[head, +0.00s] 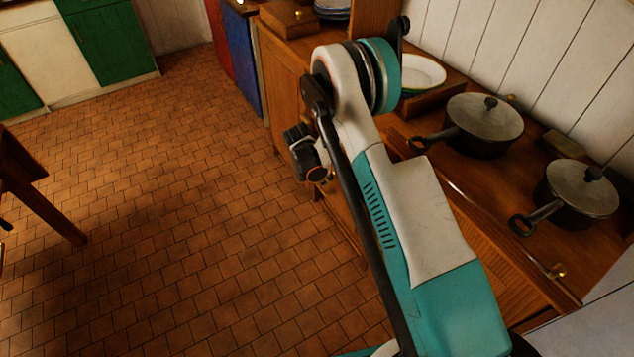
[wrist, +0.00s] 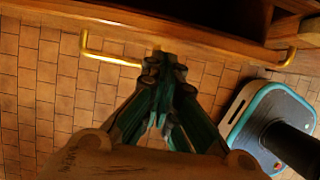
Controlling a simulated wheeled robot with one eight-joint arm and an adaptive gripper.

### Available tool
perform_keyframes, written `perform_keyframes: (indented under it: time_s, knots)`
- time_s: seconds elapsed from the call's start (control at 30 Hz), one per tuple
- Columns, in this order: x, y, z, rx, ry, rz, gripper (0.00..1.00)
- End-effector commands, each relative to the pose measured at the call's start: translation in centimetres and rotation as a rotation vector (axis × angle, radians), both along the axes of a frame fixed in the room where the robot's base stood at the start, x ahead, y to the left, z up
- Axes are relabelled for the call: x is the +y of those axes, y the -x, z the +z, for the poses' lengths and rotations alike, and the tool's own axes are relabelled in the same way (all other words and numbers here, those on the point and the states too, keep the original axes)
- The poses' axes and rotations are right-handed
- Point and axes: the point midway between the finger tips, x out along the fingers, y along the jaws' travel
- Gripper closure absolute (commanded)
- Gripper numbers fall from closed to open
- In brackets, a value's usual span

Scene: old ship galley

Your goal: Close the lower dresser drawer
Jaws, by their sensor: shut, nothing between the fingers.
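The lower dresser drawer (wrist: 215,38) crosses the top of the wrist view. Its wooden front edge and part of its dark inside show, so it stands open. A brass handle (wrist: 110,58) is at its left and another brass handle (wrist: 283,60) at its right. My gripper (wrist: 165,62) is shut and empty, its tips close to the drawer front between the two handles. I cannot tell whether they touch it. In the head view my arm covers most of the dresser front, and the drawer is largely hidden behind it.
The dresser top (head: 455,185) carries two lidded pots, a near one (head: 580,190) and a farther one (head: 484,122), and a white bowl (head: 420,73). The tiled floor (head: 180,220) to the left is clear. A wooden table (head: 35,185) stands at the far left.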

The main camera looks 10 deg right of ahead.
Motion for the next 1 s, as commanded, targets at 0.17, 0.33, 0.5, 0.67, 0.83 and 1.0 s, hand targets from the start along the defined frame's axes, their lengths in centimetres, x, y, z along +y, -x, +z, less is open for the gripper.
perform_keyframes:
  time_s: [0.17,0.33,0.5,0.67,0.83,1.0]
  knots:
    - [-0.8,-0.3,0.0,0.000,0.000,0.002,1.00]
    - [-0.9,-0.3,0.1,0.000,0.000,0.002,1.00]
    - [-0.9,-0.3,0.1,-0.001,0.000,0.001,1.00]
    - [-2.6,-0.8,0.0,0.000,0.000,-0.003,1.00]
    - [-4.3,-1.4,0.1,0.001,0.000,0.000,1.00]
    - [-4.2,-1.4,0.1,0.000,0.000,0.001,1.00]
